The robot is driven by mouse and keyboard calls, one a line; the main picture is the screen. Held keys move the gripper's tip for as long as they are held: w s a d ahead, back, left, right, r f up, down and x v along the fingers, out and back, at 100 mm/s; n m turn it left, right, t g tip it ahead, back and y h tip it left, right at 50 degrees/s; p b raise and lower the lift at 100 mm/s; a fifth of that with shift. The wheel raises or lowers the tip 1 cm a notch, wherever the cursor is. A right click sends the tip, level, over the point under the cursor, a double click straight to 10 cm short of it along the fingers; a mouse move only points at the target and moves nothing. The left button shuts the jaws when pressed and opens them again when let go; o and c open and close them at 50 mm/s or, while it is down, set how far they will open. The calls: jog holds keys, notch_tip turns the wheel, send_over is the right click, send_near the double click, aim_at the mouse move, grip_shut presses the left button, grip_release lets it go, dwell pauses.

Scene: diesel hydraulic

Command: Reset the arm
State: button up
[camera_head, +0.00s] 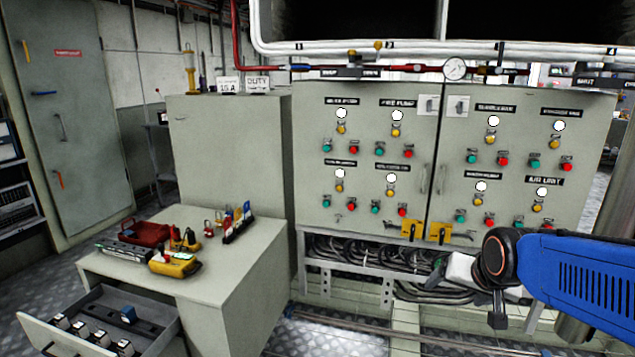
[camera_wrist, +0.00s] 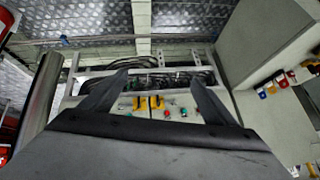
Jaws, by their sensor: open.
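My arm shows at the right of the head view, with a blue link and a dark round joint, in front of the lower right of the grey control cabinet (camera_head: 450,165). My gripper (camera_wrist: 156,78) is open in the wrist view. Its two dark fingers stand apart with nothing held between them. Beyond the fingers, the wrist view shows the cabinet's lower buttons, yellow handles (camera_wrist: 148,102) and cables, apparently upside down. In the head view I cannot make out the fingers clearly.
A grey desk (camera_head: 225,268) with a red case (camera_head: 145,232), a yellow meter (camera_head: 175,264) and small locks stands at the left. Its drawer (camera_head: 100,330) is open. A pipe with a gauge (camera_head: 455,69) runs above the cabinet. Cables (camera_head: 370,255) hang below it.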

jog(key=s+a+f+n+g, duration=0.1)
jog(key=s+n, duration=0.3)
jog(key=s, duration=1.4)
jog(key=shift+a+f+g, duration=0.2)
jog(key=shift+a+g, duration=0.3)
jog(key=shift+g, duration=0.4)
jog(key=shift+c, duration=0.7)
